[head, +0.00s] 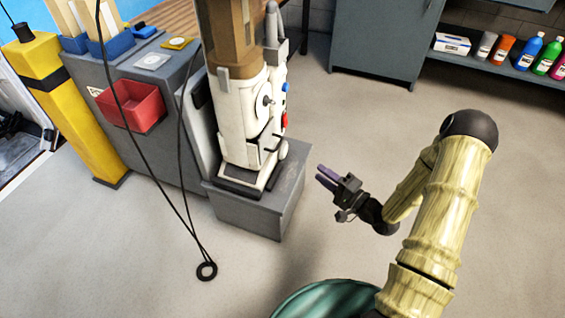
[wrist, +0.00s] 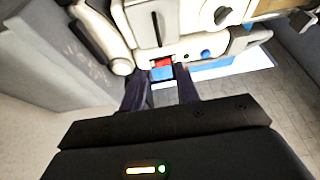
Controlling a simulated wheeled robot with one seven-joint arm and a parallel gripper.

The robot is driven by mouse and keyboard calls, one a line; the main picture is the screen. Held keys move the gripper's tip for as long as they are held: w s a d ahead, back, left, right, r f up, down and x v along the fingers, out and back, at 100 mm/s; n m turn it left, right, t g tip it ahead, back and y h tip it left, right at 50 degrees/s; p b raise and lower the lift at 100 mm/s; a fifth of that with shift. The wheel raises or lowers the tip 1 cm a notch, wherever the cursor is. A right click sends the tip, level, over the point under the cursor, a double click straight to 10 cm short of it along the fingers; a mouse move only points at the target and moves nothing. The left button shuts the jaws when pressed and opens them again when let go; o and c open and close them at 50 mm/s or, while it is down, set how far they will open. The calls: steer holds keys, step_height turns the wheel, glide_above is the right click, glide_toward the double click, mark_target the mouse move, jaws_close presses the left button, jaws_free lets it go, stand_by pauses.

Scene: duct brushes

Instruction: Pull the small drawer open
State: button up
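A white machine (head: 245,115) stands on a low grey plinth, left of my gripper in the head view. Its front carries a round knob, blue and red parts, and small dark handles (head: 272,149) low down. I cannot tell for sure which part is the small drawer; no drawer stands visibly open. My gripper (head: 323,177) is in front of the machine, apart from it, with its two purple fingers spread and nothing between them. In the wrist view the fingers (wrist: 160,84) point at the machine front (wrist: 180,25), with a black handle (wrist: 156,29) and a red-and-blue part (wrist: 161,69) beyond.
The grey plinth (head: 250,214) sticks out under the machine. A red bin (head: 131,106) hangs on the grey bench, and a dark cable loop (head: 206,271) hangs in front. A yellow post (head: 75,115) stands left. A bottle shelf (head: 500,75) is at back right. Open floor surrounds my gripper.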

steer(key=shift+s+d+f+m+t+y+b, duration=0.1)
steer(key=shift+s+f+m+t+y+b, duration=0.2)
steer(key=shift+f, duration=0.35)
steer(key=shift+s+d+f+m+t+y+b, duration=0.1)
steer(key=shift+f+m+t+b, duration=0.1)
steer(key=shift+f+m+b, duration=0.3)
steer(key=shift+a, duration=0.1)
steer(key=b+x, duration=0.7)
steer(key=x, duration=1)
steer(key=shift+a, duration=0.2)
jaws_close()
